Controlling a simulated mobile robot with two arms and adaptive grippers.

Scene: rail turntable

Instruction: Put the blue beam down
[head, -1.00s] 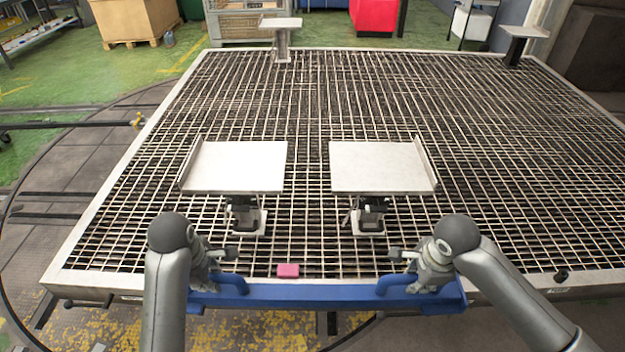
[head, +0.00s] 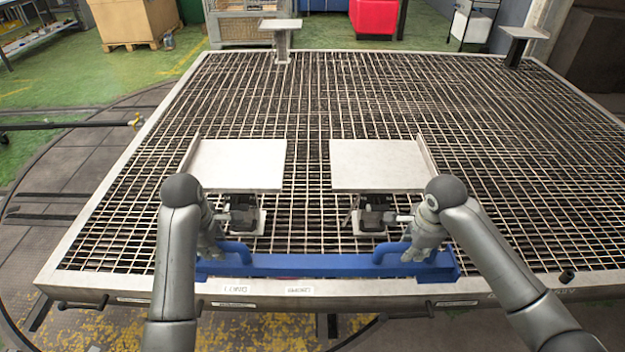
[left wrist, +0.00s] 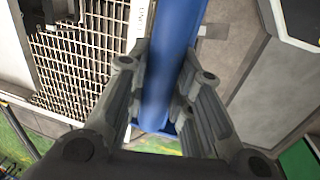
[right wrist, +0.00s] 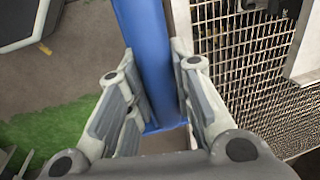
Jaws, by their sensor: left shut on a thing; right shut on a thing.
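The blue beam (head: 310,265) is a long bar with a raised handle at each end. In the head view it spans the front part of the grated table (head: 330,110), level, just behind the front frame. My left gripper (head: 222,250) is shut on its left handle, and the left wrist view shows the fingers (left wrist: 158,100) on either side of blue. My right gripper (head: 408,250) is shut on its right handle, also seen in the right wrist view (right wrist: 152,95). Whether the beam touches the grating I cannot tell.
Two pale plates on brackets, left (head: 238,165) and right (head: 378,165), stand just beyond the beam. Two smaller posts (head: 281,30) (head: 517,45) stand at the far edge. Paper labels (head: 236,290) lie on the front frame. The grating's middle and far part are clear.

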